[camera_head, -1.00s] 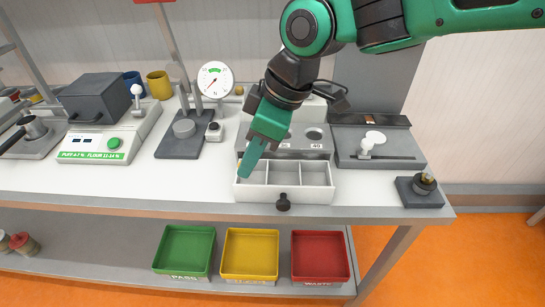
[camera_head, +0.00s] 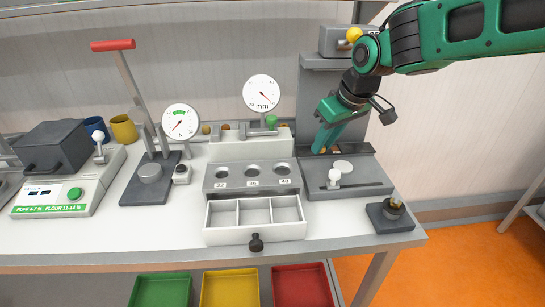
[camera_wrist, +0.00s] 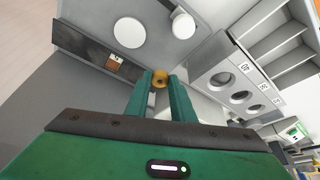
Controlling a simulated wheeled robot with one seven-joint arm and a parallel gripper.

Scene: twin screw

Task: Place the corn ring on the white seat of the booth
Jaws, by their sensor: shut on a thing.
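My gripper (camera_head: 321,147) is shut on the corn ring (camera_wrist: 159,78). The ring is small and golden-brown, pinched between the green fingertips in the wrist view; in the head view it is barely visible. The booth (camera_head: 368,186) is a grey base with a tall back panel, right of the drawer unit. Its white seat (camera_head: 343,165) is a flat round disc on the base. The seat also shows in the wrist view (camera_wrist: 128,32), bare and apart from the ring. My fingertips are left of and behind the seat in the head view.
A white knob (camera_head: 334,178) stands on the booth's base in front of the seat. A gauge block (camera_head: 252,178) with round holes and an open, empty-looking three-part drawer (camera_head: 255,236) is to the left. A dark stand (camera_head: 390,217) sits at the table's right corner.

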